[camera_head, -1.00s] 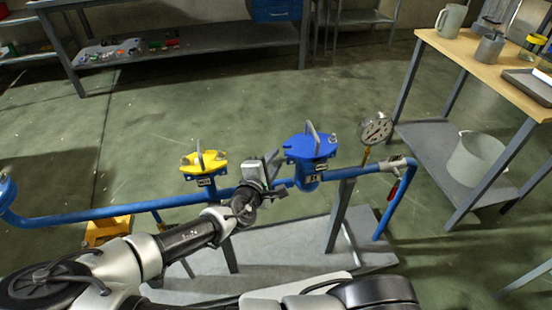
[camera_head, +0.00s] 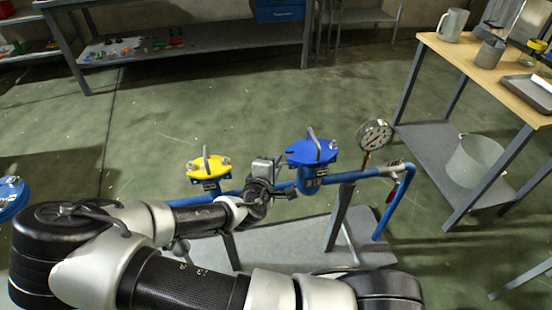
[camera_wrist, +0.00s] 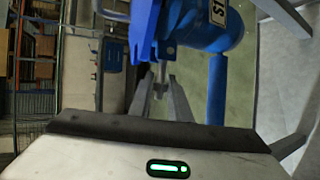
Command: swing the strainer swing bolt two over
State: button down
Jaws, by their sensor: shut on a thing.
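The blue strainer (camera_head: 313,155) stands on the pipe in the head view, with a lugged blue lid and an upright handle. Its blue body (camera_wrist: 210,28) fills the top of the wrist view, with a label starting "ST". My gripper (camera_head: 290,192) is low at the strainer's left side. In the wrist view its two fingers (camera_wrist: 160,88) reach up under a blue lug and are closed on a small, thin grey part, the swing bolt (camera_wrist: 161,72). The bolt is mostly hidden between the fingers, and its exact tilt cannot be told.
A yellow-lidded vessel (camera_head: 209,167) stands left of the strainer on the same blue pipe (camera_head: 345,174). A pressure gauge (camera_head: 374,136) rises close on the right. A wooden-topped table (camera_head: 480,72) with a bucket (camera_head: 476,160) below stands farther right. The floor behind is clear.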

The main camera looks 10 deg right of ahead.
jog(key=shift+d+r+m+y+p, duration=0.3)
jog(key=shift+r+m+y+p, duration=0.4)
jog(key=shift+p, duration=0.5)
jog(key=shift+d+r+m+g+y+p, duration=0.15)
jog(key=shift+r+m+g+y+p, duration=0.25)
jog(key=shift+m+y+p, duration=0.35)
jog(key=c, duration=1.9)
grip_release()
